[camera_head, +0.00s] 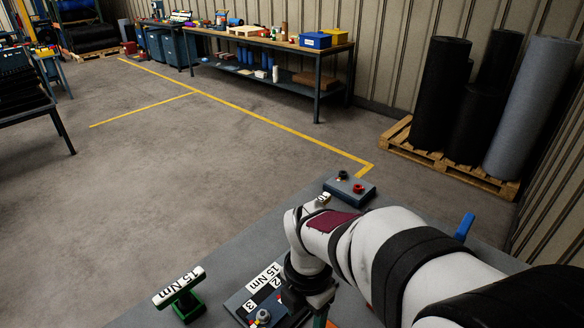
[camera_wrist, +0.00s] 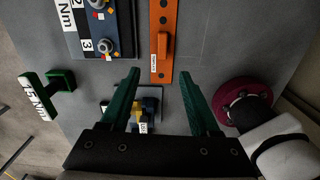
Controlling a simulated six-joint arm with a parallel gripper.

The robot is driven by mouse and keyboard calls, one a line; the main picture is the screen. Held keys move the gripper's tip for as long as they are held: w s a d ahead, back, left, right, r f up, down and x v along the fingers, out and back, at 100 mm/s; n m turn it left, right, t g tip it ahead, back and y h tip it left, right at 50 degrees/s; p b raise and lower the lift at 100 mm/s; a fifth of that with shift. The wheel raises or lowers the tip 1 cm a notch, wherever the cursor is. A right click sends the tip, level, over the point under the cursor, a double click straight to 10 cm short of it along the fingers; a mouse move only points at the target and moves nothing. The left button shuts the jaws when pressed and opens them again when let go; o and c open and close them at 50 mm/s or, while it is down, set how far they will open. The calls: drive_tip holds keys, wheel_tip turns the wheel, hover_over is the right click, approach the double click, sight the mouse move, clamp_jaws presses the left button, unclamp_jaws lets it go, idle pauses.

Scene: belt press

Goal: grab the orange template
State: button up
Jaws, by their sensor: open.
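The orange template (camera_wrist: 165,48) is a long narrow plate with round holes, a raised orange grip bar and a small white label. It lies on the grey table in the upper middle of the wrist view, and its far end is cut off by the picture's top edge. My gripper (camera_wrist: 160,74) is open, with its two green fingers wide apart and the near end of the template in line with the gap between their tips. I cannot tell the height between fingers and template. In the head view my arm hides most of the template.
A dark plate with bolts, marked "15 Nm" (camera_wrist: 75,30), lies left of the template. A green stand with a "15 Nm" sign (camera_head: 181,289) is further left. A grey block with yellow parts (camera_wrist: 155,98) sits between the fingers. A button box (camera_head: 350,189) stands at the table's far edge.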

drive_tip(key=shift+n, duration=0.4)
drive_tip(key=f, duration=1.6)
drive_tip(key=shift+s+d, duration=0.2)
clamp_jaws()
